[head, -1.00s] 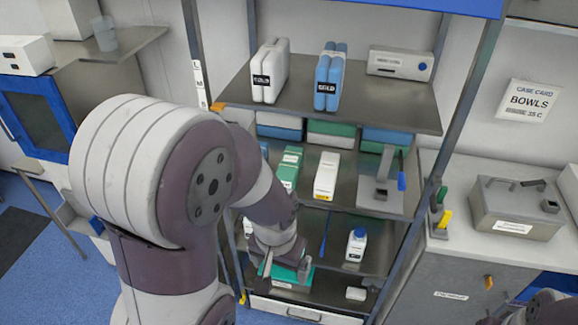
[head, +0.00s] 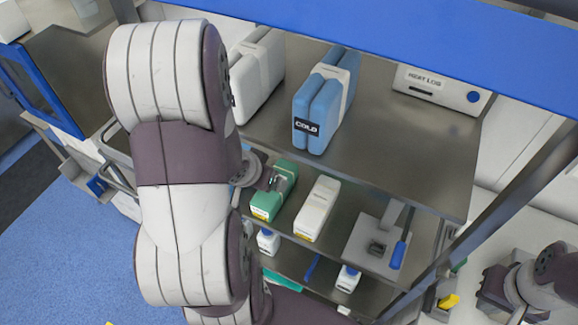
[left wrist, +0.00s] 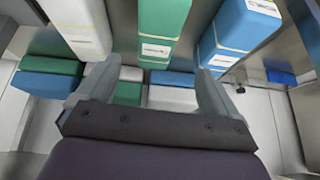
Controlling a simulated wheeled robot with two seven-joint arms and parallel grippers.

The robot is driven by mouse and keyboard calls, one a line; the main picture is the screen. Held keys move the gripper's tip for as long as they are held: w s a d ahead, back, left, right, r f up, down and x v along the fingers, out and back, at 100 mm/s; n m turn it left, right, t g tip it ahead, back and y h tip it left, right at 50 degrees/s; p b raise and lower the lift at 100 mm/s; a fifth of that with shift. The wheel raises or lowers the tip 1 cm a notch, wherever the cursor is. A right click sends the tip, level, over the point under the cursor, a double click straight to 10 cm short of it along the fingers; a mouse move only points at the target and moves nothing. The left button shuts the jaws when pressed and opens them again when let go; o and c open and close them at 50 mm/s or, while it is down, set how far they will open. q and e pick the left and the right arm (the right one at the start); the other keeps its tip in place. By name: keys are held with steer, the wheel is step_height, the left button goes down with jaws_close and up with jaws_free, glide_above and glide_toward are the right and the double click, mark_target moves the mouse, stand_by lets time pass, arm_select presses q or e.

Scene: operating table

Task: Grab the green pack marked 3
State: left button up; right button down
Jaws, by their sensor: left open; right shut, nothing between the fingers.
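A green pack (head: 273,195) with a yellow band on its front end stands on the middle shelf, left of a white pack (head: 317,208). I cannot read its number. My left gripper (head: 268,178) is at the far side of the green pack, mostly hidden by my arm. In the left wrist view my left gripper (left wrist: 155,95) is open and empty, with the green pack (left wrist: 162,28) ahead, lined up between the fingers. The white pack (left wrist: 78,22) is on the left there and a blue pack (left wrist: 240,28) on the right. My right gripper (head: 492,290) is shut at the right edge.
The upper shelf (head: 390,135) overhangs the packs, bearing a blue COLD pack (head: 322,105), a white pack (head: 258,75) and a white box (head: 440,88). A grey stand (head: 378,240) with a blue handle is right of the white pack. Stacked boxes (left wrist: 50,80) fill the back.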

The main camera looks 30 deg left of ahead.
arm_select(q)
steer(key=shift+w+d, duration=0.2)
steer(key=shift+w, duration=0.05)
steer(key=f+b, duration=0.2)
steer(key=shift+s+a+f+t, duration=0.1)
steer(key=shift+s+f+t, duration=0.1)
steer(key=shift+f+t, duration=0.1)
steer(key=b+x, duration=0.1)
steer(key=x, duration=0.2)
steer(key=b+x, duration=0.1)
steer(key=x, duration=0.2)
steer(key=shift+w+r, duration=0.15)
steer(key=shift+w, duration=0.25)
steer(key=shift+w+f, duration=0.2)
steer(key=shift+f, duration=0.35)
steer(key=shift+w+f, duration=0.15)
steer(key=shift+f, duration=0.4)
steer(key=shift+w+f, duration=0.1)
steer(key=shift+f, duration=0.1)
steer(key=shift+w+f, duration=0.1)
steer(key=shift+w, duration=0.15)
steer(key=c, duration=1.2)
arm_select(e)
steer(key=f, duration=0.1)
steer(key=s+f, duration=0.2)
steer(key=f, duration=0.1)
